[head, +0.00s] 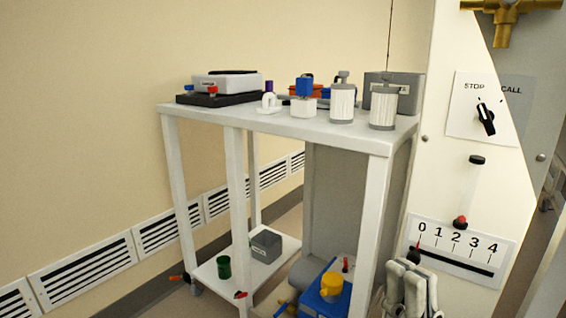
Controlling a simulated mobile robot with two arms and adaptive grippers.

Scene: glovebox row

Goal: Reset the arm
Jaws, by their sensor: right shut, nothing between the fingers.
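My right gripper (411,275) shows at the bottom edge, right of centre, as pale grey fingers close together. It is shut and holds nothing. It is in front of the lower left part of a white panel, just below a scale plate (462,250) marked 0 to 4. A small red pointer (416,245) sits near the 0, and the fingertips are close below it; I cannot tell whether they touch it. My left gripper is not in view.
A white table (290,125) holds a scale, small pumps and grey canisters. Its lower shelf (210,275) holds a green cup and a grey box. A blue machine (322,300) stands below. A STOP/CALL knob (486,119) and brass valve (507,14) are upper right.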

